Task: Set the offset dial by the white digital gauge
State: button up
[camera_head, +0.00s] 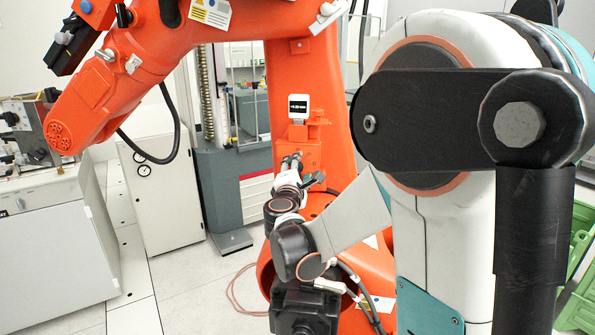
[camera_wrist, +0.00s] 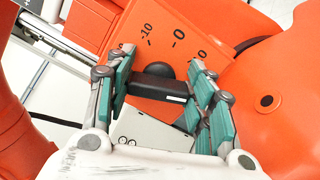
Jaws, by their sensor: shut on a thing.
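The white digital gauge (camera_head: 298,106) stands on top of an orange block, facing me. Its dark screen shows a small reading in mm, too small to read surely. The offset dial is a black knob with a bar (camera_wrist: 158,84), seen in the wrist view on an orange plate (camera_wrist: 185,38) with printed marks including -10 and 0. A short white mark shows near the bar's right end. My gripper (camera_wrist: 160,92) is shut on the dial, teal-padded fingers at either end of the bar. In the head view my gripper (camera_head: 290,162) is at the orange block below the gauge, hiding the dial.
A large orange robot arm (camera_head: 285,60) surrounds the block. A grey cabinet (camera_head: 160,190) and a bench with equipment (camera_head: 50,230) stand at left. Green crates (camera_head: 575,270) are at right. A cable lies on the floor. My own arm fills much of the right.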

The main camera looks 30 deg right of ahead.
dwell(0.4)
jog(key=o, duration=1.1)
jog(key=v, duration=1.2)
jog(key=shift+a, duration=0.1)
